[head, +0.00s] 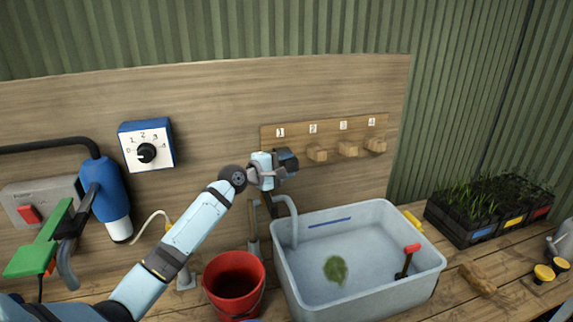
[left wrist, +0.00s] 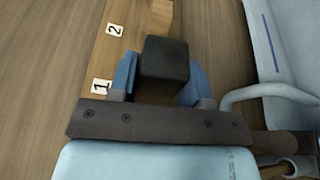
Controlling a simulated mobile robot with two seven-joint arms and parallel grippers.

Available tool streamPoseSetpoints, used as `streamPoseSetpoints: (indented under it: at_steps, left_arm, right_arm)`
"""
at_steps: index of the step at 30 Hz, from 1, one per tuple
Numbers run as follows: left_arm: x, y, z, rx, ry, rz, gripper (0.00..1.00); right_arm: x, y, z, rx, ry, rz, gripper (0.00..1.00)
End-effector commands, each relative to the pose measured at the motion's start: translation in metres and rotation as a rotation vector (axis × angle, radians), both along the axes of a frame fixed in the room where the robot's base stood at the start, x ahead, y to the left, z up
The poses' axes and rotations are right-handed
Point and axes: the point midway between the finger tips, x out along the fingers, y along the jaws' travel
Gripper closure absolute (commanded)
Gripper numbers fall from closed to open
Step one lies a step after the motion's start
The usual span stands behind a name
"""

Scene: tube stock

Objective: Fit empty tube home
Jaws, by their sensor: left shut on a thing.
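My left gripper (head: 283,165) is shut on a dark, square-ended block-like thing (left wrist: 166,58), held between its blue fingers in the left wrist view. It is in front of the wooden peg rail (head: 322,131), near label 1, and hides the spot below that label. I cannot tell if the held thing touches the rail or a peg, or whether it is the empty tube. A pale bent tube (head: 291,216) hooks over the left rim of the grey tub. My right gripper is not in view.
Wooden pegs under labels 2, 3 and 4 look bare. The grey tub (head: 385,299) holds a green clump and a red-handled tool (head: 408,258). A red bucket (head: 234,287) stands left of it. Black plant trays (head: 490,215) stand right; a dial box (head: 147,145) hangs left.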

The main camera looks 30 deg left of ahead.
Motion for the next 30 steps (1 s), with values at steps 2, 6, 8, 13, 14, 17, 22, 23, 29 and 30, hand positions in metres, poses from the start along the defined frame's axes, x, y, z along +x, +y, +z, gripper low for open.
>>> streamPoseSetpoints:
  at_steps: [2,6,8,13,14,17,22,23,29,30]
  left_arm:
    - [0.001,0.004,0.001,0.001,-0.002,0.007,0.78]
    - [0.000,0.004,0.000,0.001,-0.001,0.006,0.78]
    - [0.000,0.004,0.000,0.001,-0.001,0.006,0.54]
    - [0.000,0.002,0.000,0.001,-0.001,0.004,0.26]
    - [0.000,0.002,0.000,0.001,-0.001,0.003,0.26]
    - [0.000,0.001,0.000,0.000,-0.001,0.002,0.26]
    - [-0.004,0.003,0.000,0.001,0.000,0.002,0.26]
    - [-0.006,0.004,0.000,0.001,0.000,0.002,0.26]
    - [-0.038,0.017,0.000,0.002,0.001,0.002,0.26]
    - [-0.047,0.021,0.000,0.002,0.001,0.002,0.26]
  right_arm:
    - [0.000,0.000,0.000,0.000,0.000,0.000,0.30]
    - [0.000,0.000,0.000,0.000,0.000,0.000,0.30]
    - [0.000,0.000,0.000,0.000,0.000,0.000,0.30]
    - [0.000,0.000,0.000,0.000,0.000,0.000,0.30]
    - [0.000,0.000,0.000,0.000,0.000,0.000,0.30]
    - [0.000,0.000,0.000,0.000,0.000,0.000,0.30]
    - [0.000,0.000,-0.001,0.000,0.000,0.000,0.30]
    - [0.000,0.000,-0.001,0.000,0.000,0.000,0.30]
    - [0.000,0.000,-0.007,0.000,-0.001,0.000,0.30]
    - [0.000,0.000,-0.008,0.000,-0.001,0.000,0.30]
